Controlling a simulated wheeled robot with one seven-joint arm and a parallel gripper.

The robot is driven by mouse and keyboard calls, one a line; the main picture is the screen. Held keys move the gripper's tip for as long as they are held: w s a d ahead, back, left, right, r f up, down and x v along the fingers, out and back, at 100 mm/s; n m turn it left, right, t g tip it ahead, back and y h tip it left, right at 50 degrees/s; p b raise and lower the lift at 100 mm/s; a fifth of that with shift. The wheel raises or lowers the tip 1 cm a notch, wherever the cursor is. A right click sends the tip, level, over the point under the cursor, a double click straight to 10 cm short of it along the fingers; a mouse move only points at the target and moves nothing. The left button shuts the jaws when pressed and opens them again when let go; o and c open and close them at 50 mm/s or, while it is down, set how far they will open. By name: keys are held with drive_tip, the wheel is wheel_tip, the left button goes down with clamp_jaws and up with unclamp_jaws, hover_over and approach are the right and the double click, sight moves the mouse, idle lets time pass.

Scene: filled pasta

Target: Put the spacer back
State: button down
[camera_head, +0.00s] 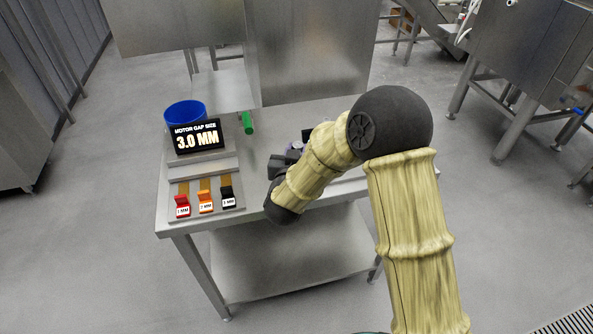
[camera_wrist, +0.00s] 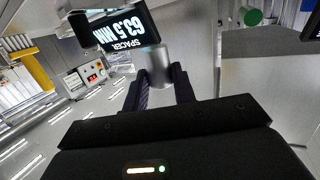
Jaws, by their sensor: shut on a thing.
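In the wrist view my gripper (camera_wrist: 158,78) is shut on a short grey metal cylinder, the spacer (camera_wrist: 157,66). A black sign (camera_wrist: 118,30) reading "SPACER 63.5 MM", upside down in this view, shows right beside its upper end. In the head view my gripper (camera_head: 283,163) is over the middle of the steel table, largely behind my arm, and the spacer cannot be made out there. A grey holder (camera_head: 207,213) at the table's front left bears a red 1 MM tab (camera_head: 182,206), an orange 2 MM tab (camera_head: 205,202) and a black tab (camera_head: 228,197).
A black sign (camera_head: 197,137) reading "MOTOR GAP SIZE 3.0 MM" stands behind the holder. A blue round container (camera_head: 186,112) is behind it. A green cylinder (camera_head: 247,123) is near the back edge of the steel table (camera_head: 250,190). My arm hides the table's right part.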

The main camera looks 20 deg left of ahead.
drive_tip(key=shift+a+f, duration=0.1)
drive_tip(key=shift+f, duration=1.25)
drive_tip(key=shift+s+f, duration=0.1)
drive_tip(key=shift+f, duration=1.8)
drive_tip(key=shift+f, duration=0.15)
drive_tip(key=c, duration=1.1)
unclamp_jaws()
drive_tip(key=shift+c, duration=0.2)
